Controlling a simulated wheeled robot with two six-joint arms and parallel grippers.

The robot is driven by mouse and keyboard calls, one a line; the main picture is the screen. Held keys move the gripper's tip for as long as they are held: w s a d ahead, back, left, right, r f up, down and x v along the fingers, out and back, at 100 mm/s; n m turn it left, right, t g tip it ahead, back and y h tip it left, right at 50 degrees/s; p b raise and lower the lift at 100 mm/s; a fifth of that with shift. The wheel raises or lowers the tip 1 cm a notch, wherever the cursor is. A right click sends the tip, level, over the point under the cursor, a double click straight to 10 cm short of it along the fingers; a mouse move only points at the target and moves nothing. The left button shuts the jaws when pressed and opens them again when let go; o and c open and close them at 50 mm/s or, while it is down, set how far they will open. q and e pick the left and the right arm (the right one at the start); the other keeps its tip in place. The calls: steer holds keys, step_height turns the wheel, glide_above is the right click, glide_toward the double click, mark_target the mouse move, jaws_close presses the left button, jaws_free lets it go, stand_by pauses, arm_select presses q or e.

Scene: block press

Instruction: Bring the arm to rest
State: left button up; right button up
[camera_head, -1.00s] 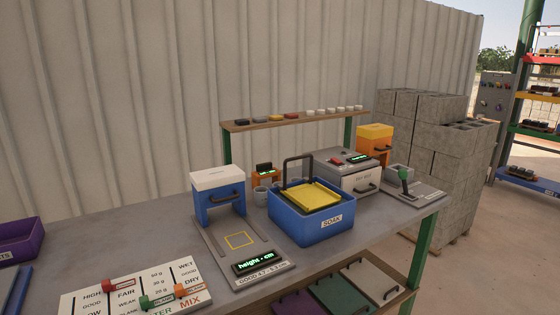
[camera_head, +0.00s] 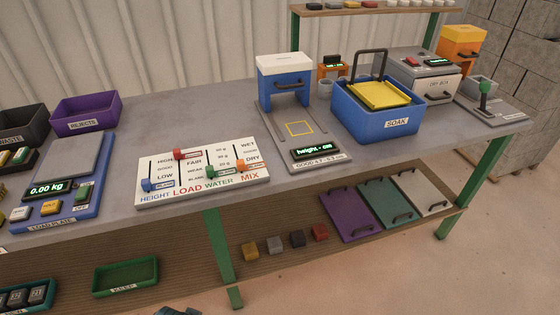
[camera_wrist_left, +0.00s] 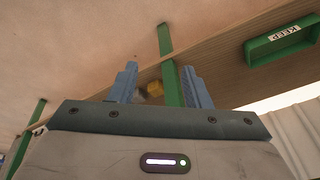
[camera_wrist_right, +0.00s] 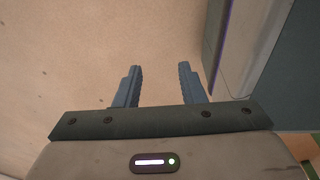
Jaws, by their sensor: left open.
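My left gripper (camera_wrist_left: 160,88) shows in the left wrist view with its two blue fingers apart and nothing between them. My right gripper (camera_wrist_right: 162,88) shows in the right wrist view, fingers apart and empty, above bare floor. In the head view only a dark piece (camera_head: 180,311) shows at the bottom edge, perhaps part of my arm; the grippers cannot be made out there.
The grey bench (camera_head: 215,122) carries a load plate (camera_head: 62,165), a slider board (camera_head: 200,172), a blue press (camera_head: 285,82) and a blue SOAK tub (camera_head: 372,122). The lower shelf holds a green KEEP tray (camera_head: 126,277) and several small blocks. The floor at right front is clear.

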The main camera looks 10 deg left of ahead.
arm_select(q)
step_height(320, 180, down, 13)
steer(key=a, duration=0.1)
steer(key=s+f, duration=0.4)
steer(key=f, duration=0.3)
steer(key=s+a+f+g, duration=0.1)
steer(key=s+f, duration=0.4)
steer(key=f, duration=0.3)
steer(key=s+f+b, duration=0.1)
steer(key=s+f, duration=0.3)
steer(key=f, duration=0.3)
steer(key=shift+s+a+f+g, duration=0.35)
steer(key=shift+s+f+g, duration=0.05)
arm_select(e)
steer(key=w, duration=0.1)
steer(key=w+r, duration=0.1)
steer(key=w, duration=0.1)
steer(key=shift+a+r, duration=0.15)
steer(key=shift+r, duration=0.05)
steer(key=shift+w, duration=0.15)
